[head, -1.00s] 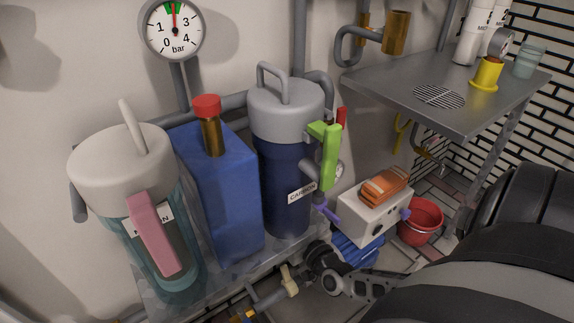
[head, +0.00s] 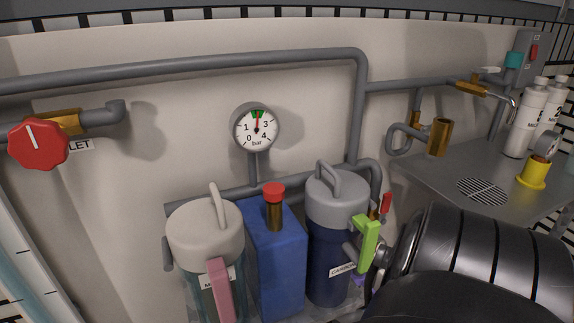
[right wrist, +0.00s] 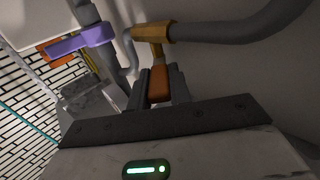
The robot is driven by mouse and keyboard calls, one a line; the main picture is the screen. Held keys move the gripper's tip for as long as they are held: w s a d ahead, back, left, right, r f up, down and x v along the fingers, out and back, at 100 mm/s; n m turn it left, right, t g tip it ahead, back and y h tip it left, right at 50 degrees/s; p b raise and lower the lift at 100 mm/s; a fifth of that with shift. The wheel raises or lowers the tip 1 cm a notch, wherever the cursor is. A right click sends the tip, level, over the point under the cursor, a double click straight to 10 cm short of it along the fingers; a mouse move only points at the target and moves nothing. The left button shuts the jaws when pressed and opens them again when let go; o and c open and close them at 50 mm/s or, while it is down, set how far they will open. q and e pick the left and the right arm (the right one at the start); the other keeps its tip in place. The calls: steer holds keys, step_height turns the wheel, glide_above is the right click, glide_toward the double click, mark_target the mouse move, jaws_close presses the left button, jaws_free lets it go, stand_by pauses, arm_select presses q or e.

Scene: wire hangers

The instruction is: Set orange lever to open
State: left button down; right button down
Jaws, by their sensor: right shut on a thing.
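The orange lever (right wrist: 159,83) shows in the right wrist view, below a brass valve body (right wrist: 152,32) on a grey pipe. My right gripper (right wrist: 159,88) has one finger on each side of the lever and is shut on it. Its fingers cover part of the lever's sides. In the head view my right arm fills the lower right, and its gripper and the orange lever cannot be made out. My left gripper is not in view.
A purple lever (right wrist: 80,42) is left of the gripper. In the head view, a clear-bodied filter (head: 203,235), blue tank (head: 275,270) and carbon canister (head: 330,255) with a green lever (head: 367,243) stand close together. A red knob (head: 38,144) and gauge (head: 256,129) are on the wall.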

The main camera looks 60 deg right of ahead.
steer(key=shift+w+d+r+m+g, duration=0.1)
steer(key=shift+w+r+m+g, duration=0.05)
steer(key=shift+w+m+g, duration=0.2)
steer(key=shift+w+m+g+h+b, duration=0.1)
steer(key=shift+m+g+h+b, duration=0.3)
steer(key=shift+g, duration=0.35)
steer(key=shift+r, duration=0.1)
steer(key=c, duration=1.3)
jaws_free()
